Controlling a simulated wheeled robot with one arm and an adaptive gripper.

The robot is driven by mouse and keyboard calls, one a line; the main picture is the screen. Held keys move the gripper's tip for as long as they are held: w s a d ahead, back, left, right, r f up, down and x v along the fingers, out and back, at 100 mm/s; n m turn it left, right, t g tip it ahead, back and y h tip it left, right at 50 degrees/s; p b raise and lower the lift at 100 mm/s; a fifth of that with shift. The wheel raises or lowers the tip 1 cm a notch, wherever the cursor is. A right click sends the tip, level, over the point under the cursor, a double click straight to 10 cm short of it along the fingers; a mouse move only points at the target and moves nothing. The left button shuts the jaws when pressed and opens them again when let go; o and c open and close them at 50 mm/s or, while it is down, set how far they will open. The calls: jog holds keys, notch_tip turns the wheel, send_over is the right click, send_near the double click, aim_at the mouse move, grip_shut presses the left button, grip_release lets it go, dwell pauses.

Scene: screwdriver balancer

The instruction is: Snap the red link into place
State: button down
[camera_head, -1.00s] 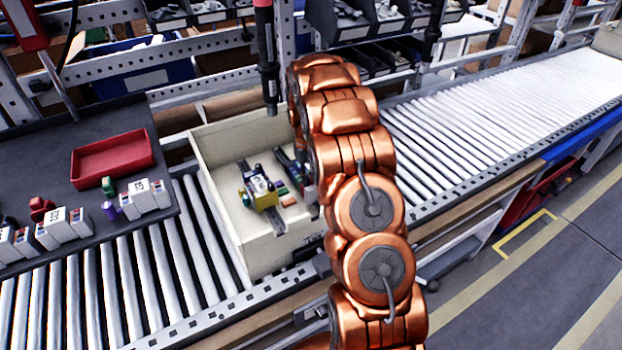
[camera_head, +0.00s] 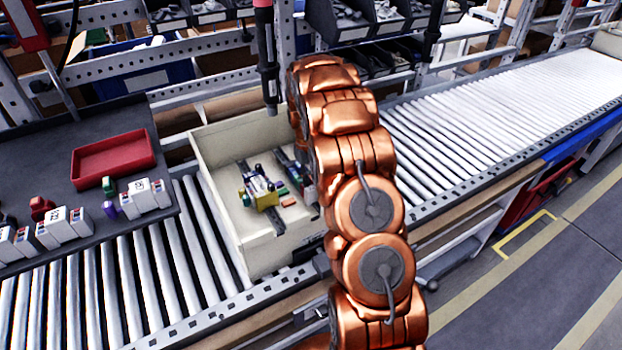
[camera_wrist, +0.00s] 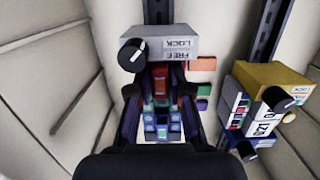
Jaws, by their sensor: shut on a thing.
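In the wrist view my gripper (camera_wrist: 160,92) has its dark fingers closed around a red piece (camera_wrist: 160,80), which I take to be the red link. It sits just in front of a grey module (camera_wrist: 168,46) with a black knob and FREE/LOCK labels. Whether the red link touches the module or is seated cannot be told. Blue and teal blocks (camera_wrist: 162,128) show below it between the fingers. In the head view my arm hides the gripper and most of the grey module.
A yellow-topped module (camera_wrist: 262,78), also in the head view (camera_head: 259,192), sits on a neighbouring rail. Loose orange-red (camera_wrist: 201,63), green (camera_wrist: 203,89) and purple (camera_wrist: 201,104) blocks lie close by. The cream bin's walls (camera_wrist: 45,65) rise at the left.

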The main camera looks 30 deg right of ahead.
jog(key=c, duration=1.9)
grip_release()
jog(key=shift+s+a+f+b, duration=0.15)
jog(key=shift+s+f, duration=0.2)
jog(key=shift+f, duration=0.25)
jog(key=shift+s+a+f+b, duration=0.15)
jog(key=shift+s+f, duration=0.15)
jog(key=shift+f, duration=0.25)
jog(key=o, duration=0.4)
jog(key=shift+w+d+f+g, duration=0.1)
jog(key=shift+w+f+g, duration=0.15)
jog(key=shift+w+g, duration=0.05)
jog(key=shift+c, duration=0.2)
jog(key=shift+w+d+r, duration=0.1)
jog(key=shift+r, duration=0.3)
jog(key=shift+c, duration=0.4)
jog(key=shift+r, duration=0.15)
jog(key=shift+c, duration=0.3)
jog(key=shift+w, duration=0.1)
jog(key=shift+c, duration=0.6)
jog(key=shift+o, duration=0.2)
jog(key=shift+b, duration=0.45)
jog(key=shift+d+r+h+b, duration=0.1)
jog(key=shift+d+h+b, duration=0.05)
jog(key=shift+h+b, duration=1)
jog(key=shift+c, duration=0.3)
jog(key=shift+h+b, duration=0.85)
jog(key=shift+b, duration=0.2)
jog(key=shift+c, duration=0.2)
